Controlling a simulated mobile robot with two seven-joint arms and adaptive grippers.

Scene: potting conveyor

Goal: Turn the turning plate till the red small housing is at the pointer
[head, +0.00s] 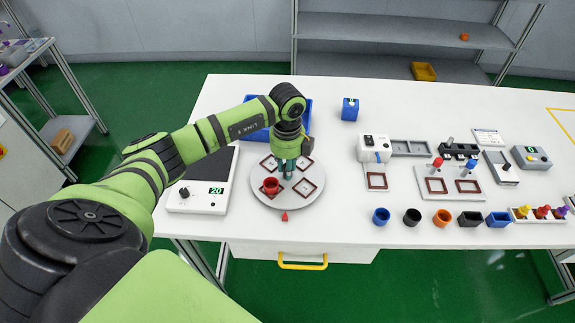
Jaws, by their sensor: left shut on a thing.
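The round grey turning plate (288,202) lies on the white table, with several brown square frames on it. The red small housing (270,187) stands on the plate at its front left, in one of the frames. The red pointer (285,216) is at the plate's front edge, so the housing sits to the left of it and further back. My left gripper (288,172) points down at the middle of the plate, just right of the housing, and is shut on the plate's middle part. The gripped part is hidden by the fingers. My right gripper is out of view.
A blue bin (258,134) is behind my arm and a blue block (350,109) is further right. Several coloured cups, including a blue one (381,216), line the table's front right. Bare table lies right of the plate.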

